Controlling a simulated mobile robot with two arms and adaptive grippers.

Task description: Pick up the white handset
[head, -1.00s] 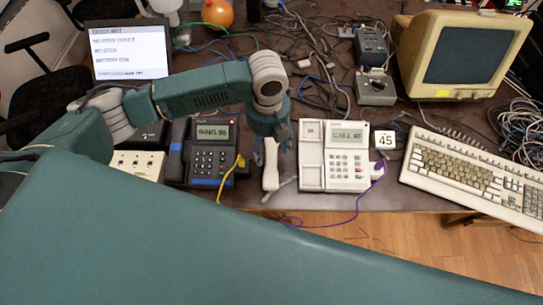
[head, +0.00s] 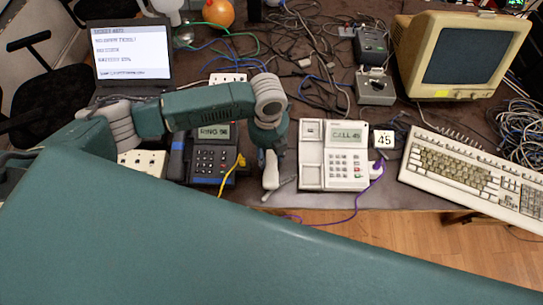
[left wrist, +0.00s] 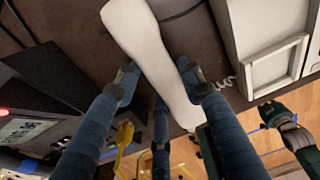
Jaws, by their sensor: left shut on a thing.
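The white handset (head: 270,173) is upright in the head view, left of the white desk phone (head: 333,155) with the CALL 45 screen. My left gripper (head: 265,156) is over its upper part and hides that end. I cannot tell whether the handset touches the table. A dark green gripper, my right one (left wrist: 277,115), shows at the right of the left wrist view; its jaws are unclear.
A dark phone (head: 212,155) with a yellow cable stands close on the left. Loose cables and a grey box (head: 375,87) lie behind. The table's front edge is close to the handset.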

